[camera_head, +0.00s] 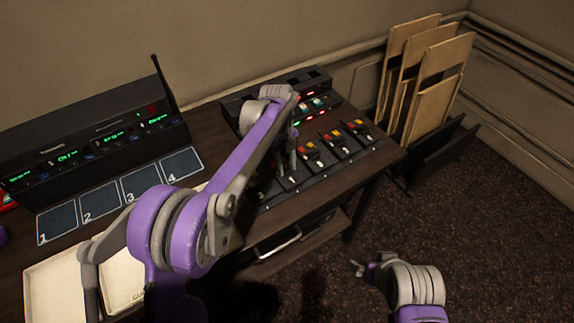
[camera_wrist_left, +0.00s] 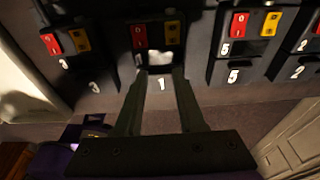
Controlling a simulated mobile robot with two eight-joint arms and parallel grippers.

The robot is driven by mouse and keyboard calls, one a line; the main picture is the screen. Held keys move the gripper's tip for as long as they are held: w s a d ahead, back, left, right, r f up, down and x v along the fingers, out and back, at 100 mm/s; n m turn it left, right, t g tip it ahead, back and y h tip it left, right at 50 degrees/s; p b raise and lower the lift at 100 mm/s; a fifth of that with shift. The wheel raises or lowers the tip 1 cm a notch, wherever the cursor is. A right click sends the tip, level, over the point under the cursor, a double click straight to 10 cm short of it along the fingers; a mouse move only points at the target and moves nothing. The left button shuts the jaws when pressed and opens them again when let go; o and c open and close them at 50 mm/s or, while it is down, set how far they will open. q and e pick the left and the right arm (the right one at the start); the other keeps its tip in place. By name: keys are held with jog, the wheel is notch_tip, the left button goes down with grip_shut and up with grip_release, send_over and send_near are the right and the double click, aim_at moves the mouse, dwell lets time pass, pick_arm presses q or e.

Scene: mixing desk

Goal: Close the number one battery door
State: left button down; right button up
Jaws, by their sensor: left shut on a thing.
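My left gripper (camera_wrist_left: 159,72) is shut on this piece, in front of the slot's red and yellow parts, which are in shadow. In the head view, my left gripper (camera_head: 288,165) reaches down to the sloped panel (camera_head: 318,172), and the door is hidden. My right gripper (camera_head: 359,267) is low at the right, over the floor; its jaws are too small to judge.
Slots marked 3 (camera_wrist_left: 95,86), 5 (camera_wrist_left: 233,75) and 2 (camera_wrist_left: 297,72) flank slot one closely. A black receiver (camera_head: 90,145) with an antenna and numbered pads (camera_head: 100,203) are to the left.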

dwell(0.3)
pick_arm(q)
jog(key=shift+c, duration=2.4)
grip_release()
notch_tip(320, 180, up, 10)
jog(key=w+a, duration=0.1)
jog(key=shift+w+a+r+p, duration=0.15)
jog(key=shift+w+r+p, duration=0.1)
jog(key=shift+w+p, duration=0.15)
